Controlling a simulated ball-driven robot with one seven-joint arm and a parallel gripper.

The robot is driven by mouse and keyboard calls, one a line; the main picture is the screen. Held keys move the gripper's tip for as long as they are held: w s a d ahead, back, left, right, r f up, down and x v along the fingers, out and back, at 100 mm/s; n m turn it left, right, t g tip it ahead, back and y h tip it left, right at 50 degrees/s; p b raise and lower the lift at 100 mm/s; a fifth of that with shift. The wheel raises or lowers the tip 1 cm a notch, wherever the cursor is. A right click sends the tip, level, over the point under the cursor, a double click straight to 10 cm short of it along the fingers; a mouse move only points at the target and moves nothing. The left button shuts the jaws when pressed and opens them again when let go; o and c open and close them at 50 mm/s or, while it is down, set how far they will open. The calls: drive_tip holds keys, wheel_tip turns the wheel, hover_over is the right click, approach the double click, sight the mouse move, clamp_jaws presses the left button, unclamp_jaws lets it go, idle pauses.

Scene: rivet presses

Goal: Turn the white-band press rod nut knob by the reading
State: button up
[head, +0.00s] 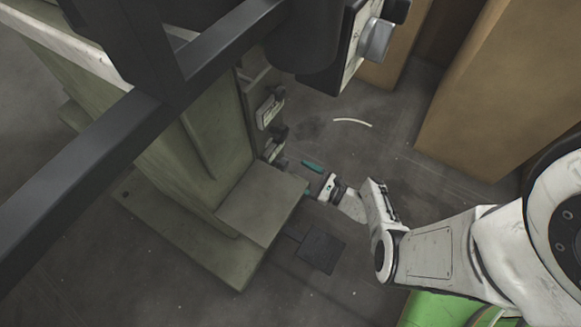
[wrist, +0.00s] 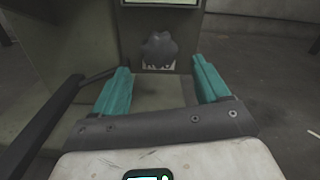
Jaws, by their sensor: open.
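A dark lobed knob (wrist: 160,48) sits on the press front in the wrist view, with pale white patches at its lower left and right. Part of a lit display (wrist: 160,2) shows above it at the top edge. My gripper (wrist: 162,72) is open, its teal fingers to the lower left and lower right of the knob, with nothing between them. I cannot tell the distance to the knob, and the display's reading is cut off. In the head view my gripper (head: 305,177) is low beside the front of the olive-green press (head: 195,150); which knob it faces there is unclear.
A black foot pedal (head: 320,250) lies on the floor by the press base. Tan box-like blocks (head: 505,90) stand at the right. A panel with a grey knob (head: 376,42) is at the top. A pale curved strip (head: 352,122) lies on open floor.

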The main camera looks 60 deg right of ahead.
drive_tip(key=shift+s, duration=1.7)
